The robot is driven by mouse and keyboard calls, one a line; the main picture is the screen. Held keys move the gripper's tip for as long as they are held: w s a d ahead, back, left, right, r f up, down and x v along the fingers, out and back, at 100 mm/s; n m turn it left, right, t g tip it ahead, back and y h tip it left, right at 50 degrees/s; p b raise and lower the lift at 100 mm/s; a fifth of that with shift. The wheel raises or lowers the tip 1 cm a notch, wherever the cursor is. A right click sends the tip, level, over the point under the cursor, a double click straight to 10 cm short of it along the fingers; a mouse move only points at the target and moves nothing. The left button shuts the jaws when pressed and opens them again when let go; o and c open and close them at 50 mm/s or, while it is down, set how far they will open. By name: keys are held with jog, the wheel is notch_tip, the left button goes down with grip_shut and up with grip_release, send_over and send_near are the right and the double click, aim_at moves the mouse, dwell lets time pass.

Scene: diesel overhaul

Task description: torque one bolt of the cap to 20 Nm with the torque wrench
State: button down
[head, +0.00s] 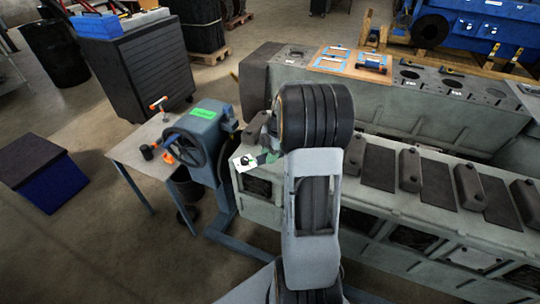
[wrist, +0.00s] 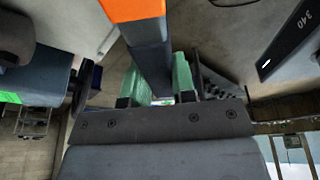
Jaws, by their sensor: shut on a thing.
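My gripper (wrist: 160,90) has green fingers shut on a dark blue-grey bar with an orange end, which I take for the torque wrench (wrist: 150,45). My arm hides much of this spot. The wrench's working end is not clear in either view. I cannot tell which part is the cap, and no bolt shows clearly.
A blue stand with a handwheel (head: 190,140) is left of the block. A dark cabinet (head: 145,70) stands behind. The floor at front left is clear.

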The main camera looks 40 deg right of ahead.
jog(key=shift+w+d+m+t+b, duration=0.2)
jog(key=shift+w+m+b, duration=0.3)
jog(key=shift+w, duration=0.45)
jog(key=shift+w+d+m+t+b, duration=0.1)
jog(key=shift+w+d+m+b, duration=0.15)
jog(key=shift+w+m, duration=0.55)
dwell(1.5)
jog(key=shift+w+a, duration=0.1)
jog(key=shift+s+a+b, duration=0.2)
jog(key=shift+s+b, duration=0.15)
jog(key=shift+s, duration=0.15)
jog(key=shift+r, duration=0.15)
jog(key=shift+d+r+p, duration=0.1)
jog(key=shift+r+p, duration=0.8)
jog(key=shift+r, duration=0.7)
notch_tip(320, 180, up, 6)
jog(key=p, duration=0.3)
jog(key=shift+p, duration=0.4)
